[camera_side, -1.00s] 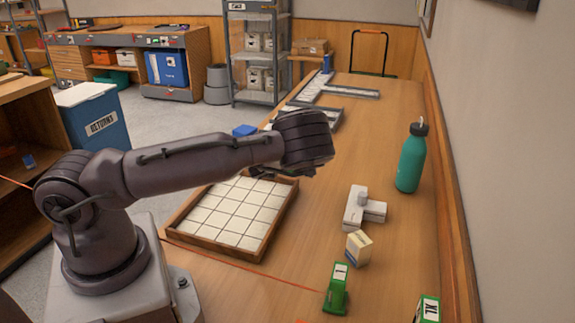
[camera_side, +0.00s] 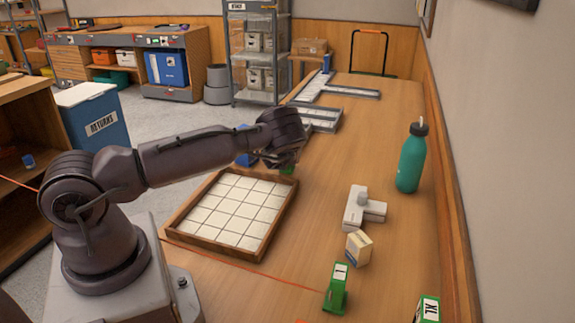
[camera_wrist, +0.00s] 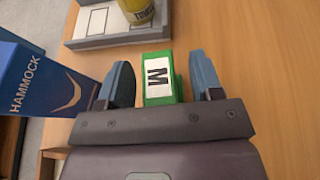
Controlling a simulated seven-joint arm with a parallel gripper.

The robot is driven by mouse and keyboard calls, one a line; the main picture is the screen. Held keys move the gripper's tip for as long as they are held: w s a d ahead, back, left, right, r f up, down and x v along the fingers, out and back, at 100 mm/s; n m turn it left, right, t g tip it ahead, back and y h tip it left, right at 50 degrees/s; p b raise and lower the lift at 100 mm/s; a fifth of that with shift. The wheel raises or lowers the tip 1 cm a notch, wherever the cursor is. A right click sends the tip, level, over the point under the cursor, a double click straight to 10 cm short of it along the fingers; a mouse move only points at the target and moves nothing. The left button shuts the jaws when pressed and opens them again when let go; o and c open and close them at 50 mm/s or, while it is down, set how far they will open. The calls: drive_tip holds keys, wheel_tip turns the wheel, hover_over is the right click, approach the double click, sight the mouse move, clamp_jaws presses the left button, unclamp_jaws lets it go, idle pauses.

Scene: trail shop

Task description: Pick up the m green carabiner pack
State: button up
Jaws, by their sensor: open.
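The green carabiner pack (camera_wrist: 160,88) has a white label with a black M and shows in the wrist view between my fingers. My gripper (camera_wrist: 165,85) is open, with one blue-grey finger on each side of the pack and a gap on both sides. In the side view my gripper (camera_side: 282,160) is low behind the far edge of the gridded tray, and a small bit of green (camera_side: 288,171) shows just below it. The rest of the pack is hidden there by my gripper.
A blue HAMMOCK box (camera_wrist: 40,85) stands close left of my gripper. A grey tray (camera_wrist: 105,38) with a yellow can (camera_wrist: 137,10) lies beyond the pack. The gridded tray (camera_side: 178,232), L pack (camera_side: 337,290), XL pack (camera_side: 427,310) and teal bottle (camera_side: 410,165) are nearer the side camera.

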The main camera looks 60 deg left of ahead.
clamp_jaws()
drive_tip(key=shift+r, duration=0.1)
